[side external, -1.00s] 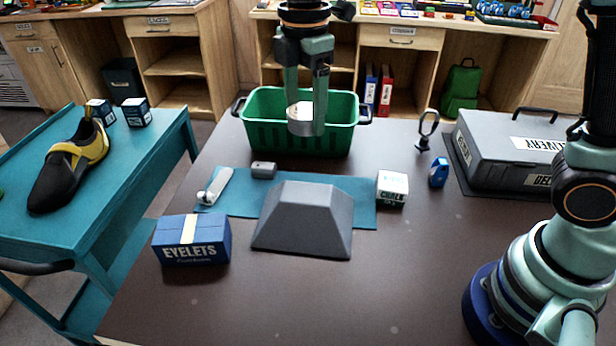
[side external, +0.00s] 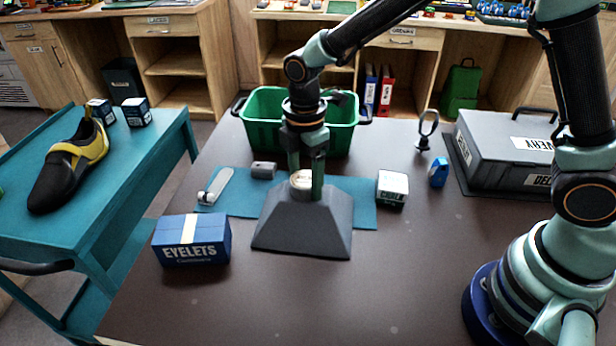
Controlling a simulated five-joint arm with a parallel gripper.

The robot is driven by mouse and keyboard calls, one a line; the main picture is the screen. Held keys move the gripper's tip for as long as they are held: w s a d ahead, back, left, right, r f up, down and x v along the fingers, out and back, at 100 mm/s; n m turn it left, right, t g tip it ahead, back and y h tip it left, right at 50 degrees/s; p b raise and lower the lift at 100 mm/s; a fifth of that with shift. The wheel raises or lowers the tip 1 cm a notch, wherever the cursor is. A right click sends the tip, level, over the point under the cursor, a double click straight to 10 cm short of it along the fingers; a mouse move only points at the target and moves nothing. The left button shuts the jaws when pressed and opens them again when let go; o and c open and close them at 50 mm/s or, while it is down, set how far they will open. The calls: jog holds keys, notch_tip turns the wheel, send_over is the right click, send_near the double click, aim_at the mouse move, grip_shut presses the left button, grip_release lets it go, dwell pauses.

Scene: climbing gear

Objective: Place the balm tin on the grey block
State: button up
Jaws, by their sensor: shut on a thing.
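The balm tin (side external: 301,182) is a small round tin with a pale top, between the fingers of my gripper (side external: 306,190). My gripper points down and is shut on the tin. The grey block (side external: 302,226) is a wedge-like shape with sloping sides and a flat top, standing on the dark table. The tin is at the top of the block, near its back edge. I cannot tell whether its base touches the block. The fingers partly hide the tin's sides and the block's top.
A teal mat (side external: 240,190) lies under and behind the block. A blue eyelets box (side external: 192,240) stands left, a white chalk box (side external: 392,188) right. A green crate (side external: 262,118) is behind.

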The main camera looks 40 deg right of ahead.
aim_at(305, 179)
jog(key=shift+f, duration=0.15)
jog(key=o, duration=1.4)
notch_tip(305, 179, up, 12)
jog(key=f, duration=0.1)
jog(key=s+d+r+m+t, duration=0.2)
jog(key=s+d+m, duration=0.3)
jog(key=d+m, duration=0.2)
jog(key=s+d+r+m+t, duration=0.2)
jog(key=s+d+m, duration=0.3)
jog(key=m, duration=0.6)
jog(key=shift+s+d+r+t, duration=0.35)
jog(key=shift+d+t, duration=0.45)
jog(key=shift+d, duration=0.45)
